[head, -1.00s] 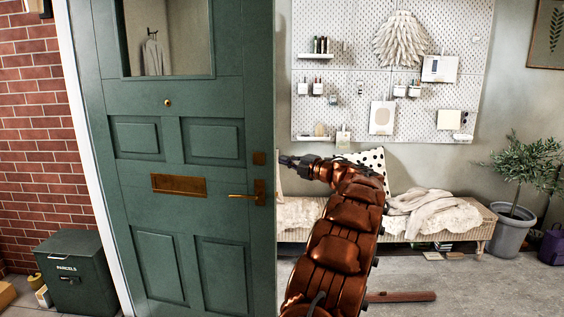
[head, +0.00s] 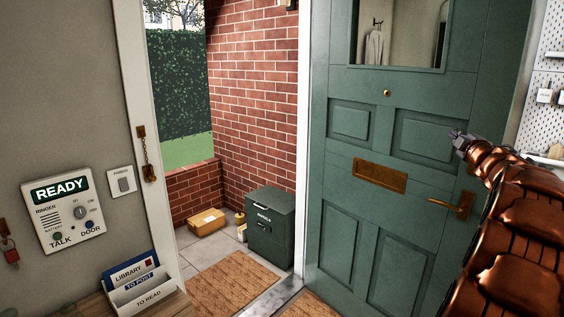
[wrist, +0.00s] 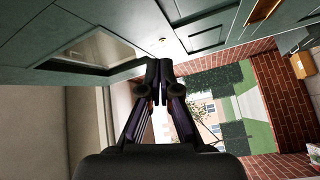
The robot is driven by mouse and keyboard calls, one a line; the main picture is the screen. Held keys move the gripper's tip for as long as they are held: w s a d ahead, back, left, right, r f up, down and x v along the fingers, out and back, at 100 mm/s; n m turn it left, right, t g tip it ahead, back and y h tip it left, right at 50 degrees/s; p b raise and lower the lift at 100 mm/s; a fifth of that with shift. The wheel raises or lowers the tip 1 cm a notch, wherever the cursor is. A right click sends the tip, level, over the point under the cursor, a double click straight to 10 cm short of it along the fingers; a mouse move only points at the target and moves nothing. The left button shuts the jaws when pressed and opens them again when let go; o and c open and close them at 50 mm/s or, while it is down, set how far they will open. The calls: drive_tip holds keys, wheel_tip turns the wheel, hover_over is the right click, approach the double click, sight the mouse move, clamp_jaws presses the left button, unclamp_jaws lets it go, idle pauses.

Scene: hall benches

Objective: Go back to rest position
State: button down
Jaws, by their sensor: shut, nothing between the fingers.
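My gripper (head: 460,140) is at the right of the head view, in front of the green door (head: 357,220), above its brass handle (head: 463,206). In the wrist view my gripper (wrist: 159,72) is shut, its fingertips together with nothing between them. The door stands open, and the door's glass pane (wrist: 95,50) shows at the upper left of the wrist view. I cannot tell the exact gap between gripper and door.
A parcel box (head: 270,228) and a cardboard package (head: 206,221) stand outside on the paving. A doormat (head: 236,284) lies before them. An intercom (head: 64,212) hangs on the left wall above a letter rack (head: 141,287). The doorway is clear.

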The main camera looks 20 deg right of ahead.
drive_tip(key=w+a+f+m+g+y, duration=0.1)
drive_tip(key=w+a+f+m+g, duration=0.15)
drive_tip(key=a, duration=0.55)
drive_tip(key=w+a+f+m+g, duration=0.15)
drive_tip(key=a+f, duration=0.25)
drive_tip(key=a, duration=0.4)
drive_tip(key=w+a+f+m+g+y, duration=0.1)
drive_tip(key=a+f+m+g, duration=0.15)
drive_tip(key=a, duration=0.65)
drive_tip(key=s+a+f+m+g+y, duration=0.1)
drive_tip(key=s+a+f+g+y, duration=0.1)
drive_tip(key=s+a+f, duration=0.45)
drive_tip(key=s+a+f+m+g+y, duration=0.15)
drive_tip(key=a+f, duration=0.25)
drive_tip(key=a, duration=0.5)
drive_tip(key=s+a+f+g+y, duration=0.2)
drive_tip(key=s+a+f+g, duration=0.2)
drive_tip(key=s+a, duration=0.7)
drive_tip(key=s+a+f+n+g+y, duration=0.1)
drive_tip(key=s+a+f, duration=0.5)
drive_tip(key=s+a, duration=0.6)
drive_tip(key=s+g+y, duration=0.1)
drive_tip(key=s+g, duration=0.1)
drive_tip(key=s, duration=0.2)
drive_tip(key=shift+s+a+n+g, duration=0.2)
drive_tip(key=shift+n+g, duration=0.1)
drive_tip(key=shift+g, duration=0.1)
drive_tip(key=shift+d+y, duration=0.15)
drive_tip(key=shift+y, duration=0.1)
